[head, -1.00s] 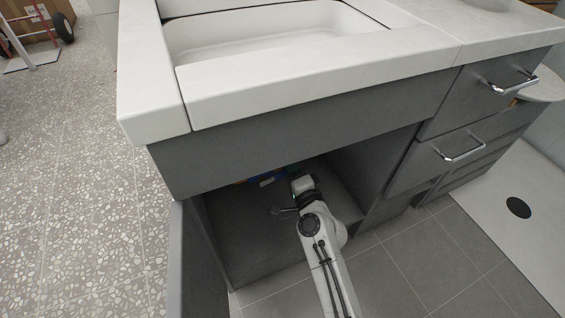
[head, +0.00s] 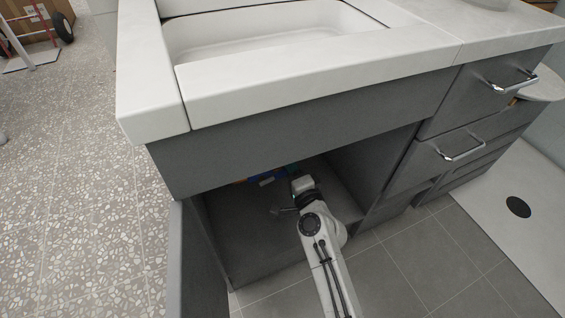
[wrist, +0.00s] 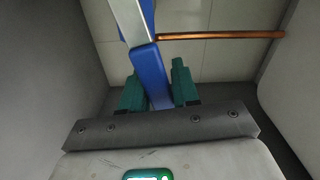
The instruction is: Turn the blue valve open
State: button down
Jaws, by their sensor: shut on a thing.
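The blue valve handle (wrist: 149,72) shows in the wrist view as a long blue bar reaching down between my fingers. A silver-grey piece (wrist: 130,22) lies at its upper end. My gripper (wrist: 158,92) has green fingertips on either side of the blue bar and is shut on it. In the head view a bit of blue (head: 266,178) shows under the cabinet's front panel, close to the end of my arm. The panel and my arm hide the fingertips and most of the valve there.
A copper pipe (wrist: 222,36) runs right from the valve along the tiled back wall. The grey cabinet's side walls (head: 372,165) stand close on both sides. Its front panel (head: 300,137) and the sink counter (head: 320,80) lie above my arm. An open door (head: 196,258) stands at left.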

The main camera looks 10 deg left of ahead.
jog(key=shift+s+a+f+y, duration=0.15)
jog(key=shift+s+a+y, duration=0.2)
jog(key=shift+a, duration=0.2)
jog(key=c, duration=1.3)
grip_release()
jog(key=shift+o, duration=1)
jog(key=shift+a, duration=0.15)
jog(key=shift+o, duration=0.6)
jog(key=shift+w+d, duration=0.1)
jog(key=shift+d, duration=0.15)
jog(key=shift+d, duration=0.1)
jog(key=v, duration=0.3)
jog(key=r+p+v, duration=0.1)
jog(key=v, duration=0.3)
jog(key=p+v, duration=0.1)
jog(key=v, duration=0.2)
jog(key=shift+s+r, duration=0.2)
jog(key=shift+s, duration=0.3)
jog(key=shift+c, duration=0.2)
